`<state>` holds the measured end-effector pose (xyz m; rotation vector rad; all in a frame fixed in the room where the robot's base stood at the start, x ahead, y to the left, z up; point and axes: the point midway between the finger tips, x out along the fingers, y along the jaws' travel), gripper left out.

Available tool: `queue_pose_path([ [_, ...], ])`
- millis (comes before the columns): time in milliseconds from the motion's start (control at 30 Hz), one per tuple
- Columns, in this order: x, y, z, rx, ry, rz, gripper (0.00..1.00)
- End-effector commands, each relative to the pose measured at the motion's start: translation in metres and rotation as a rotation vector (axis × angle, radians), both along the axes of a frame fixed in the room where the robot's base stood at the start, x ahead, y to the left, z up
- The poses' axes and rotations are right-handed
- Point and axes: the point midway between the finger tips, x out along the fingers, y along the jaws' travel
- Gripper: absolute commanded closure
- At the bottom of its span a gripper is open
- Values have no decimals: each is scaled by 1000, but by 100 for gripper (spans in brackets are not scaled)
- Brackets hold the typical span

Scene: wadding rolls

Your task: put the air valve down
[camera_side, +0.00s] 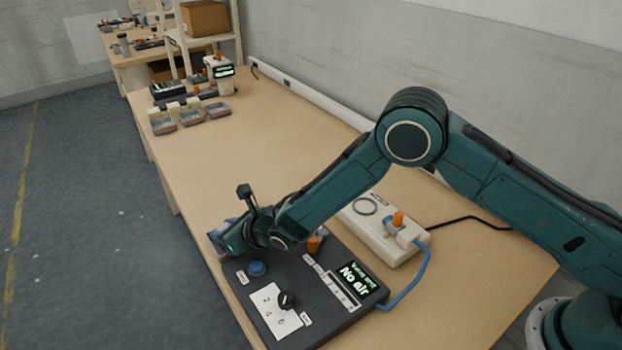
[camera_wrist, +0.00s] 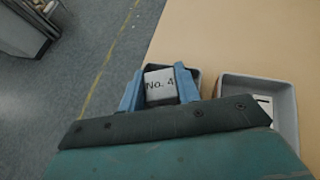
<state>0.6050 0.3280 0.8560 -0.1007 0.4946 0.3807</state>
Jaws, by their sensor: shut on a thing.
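An orange handle (camera_side: 398,218) stands upright on a white fitting on the pale box, with a blue hose running from it; this looks like the air valve. My gripper (camera_wrist: 158,88) is well to the left of it in the side view, low by the table's left edge. Its blue fingers are shut on a light grey block marked "No. 4" (camera_wrist: 160,86). A grey tray lies just behind the block in the wrist view. The fingertips are hard to make out in the side view.
A dark panel (camera_side: 335,322) has a blue button (camera_side: 257,268), a black knob (camera_side: 286,299) and a display (camera_side: 357,281) reading "No air". Another grey tray (camera_wrist: 226,86) lies right of my gripper. The table's middle is clear; several trays stand farther back.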

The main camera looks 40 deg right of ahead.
Motion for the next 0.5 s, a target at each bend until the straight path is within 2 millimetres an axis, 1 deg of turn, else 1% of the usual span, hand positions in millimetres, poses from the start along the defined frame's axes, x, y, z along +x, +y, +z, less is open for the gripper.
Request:
queue_pose_path([
  [233,0,0,-2,0,-1,0,98],
  [267,0,0,-2,0,0,0,64],
  [300,0,0,-2,0,0,0,56],
  [367,0,0,-2,0,0,0,46],
  [500,0,0,-2,0,0,0,46],
])
